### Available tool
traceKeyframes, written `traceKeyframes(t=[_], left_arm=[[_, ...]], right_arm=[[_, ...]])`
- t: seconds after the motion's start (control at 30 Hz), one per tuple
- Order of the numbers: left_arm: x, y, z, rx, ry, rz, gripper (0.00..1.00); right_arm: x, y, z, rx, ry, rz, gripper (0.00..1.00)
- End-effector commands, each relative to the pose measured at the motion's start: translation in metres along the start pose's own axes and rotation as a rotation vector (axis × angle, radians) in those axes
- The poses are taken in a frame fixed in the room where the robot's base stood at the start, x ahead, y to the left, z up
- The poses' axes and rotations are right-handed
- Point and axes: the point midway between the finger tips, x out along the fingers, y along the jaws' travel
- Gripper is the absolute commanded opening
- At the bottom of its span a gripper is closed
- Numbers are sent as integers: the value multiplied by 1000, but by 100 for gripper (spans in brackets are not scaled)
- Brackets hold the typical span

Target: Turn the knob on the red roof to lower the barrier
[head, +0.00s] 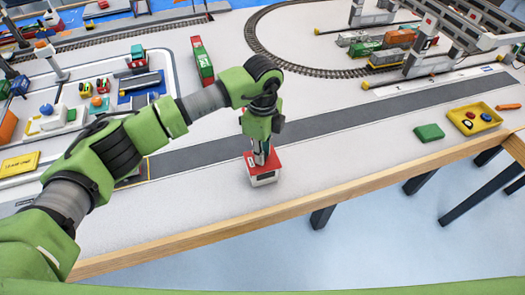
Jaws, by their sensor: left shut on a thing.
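A small white hut with a red roof (254,168) stands near the front edge of the table. My left gripper (262,157) points straight down onto the roof from above. It is shut on the knob there, and the fingers and wrist hide the knob itself. I cannot make out the barrier or its angle in this view; my left arm covers part of the table to the left of the hut. My right gripper is not in view.
A grey road strip (325,121) runs behind the hut. A green block (429,132) and a yellow tray (474,118) lie at the right. A red and green train car (202,62) stands farther back. Rail tracks and cranes fill the back right.

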Motion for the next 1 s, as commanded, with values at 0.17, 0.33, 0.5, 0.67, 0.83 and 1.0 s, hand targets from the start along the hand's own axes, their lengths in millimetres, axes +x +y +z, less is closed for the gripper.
traceKeyframes(t=[0.17,0.33,0.5,0.67,0.83,1.0], left_arm=[[-1,-1,1,-1,-2,-4,0],[-1,-1,1,0,-2,-3,35],[-1,-1,1,0,-1,-2,35],[-2,0,0,1,-1,-1,35],[-19,-1,0,1,0,-4,35],[-55,-1,1,2,-2,-6,35]], right_arm=[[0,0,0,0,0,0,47],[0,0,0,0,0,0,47],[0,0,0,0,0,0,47],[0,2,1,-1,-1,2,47],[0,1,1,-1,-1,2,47],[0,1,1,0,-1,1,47]])
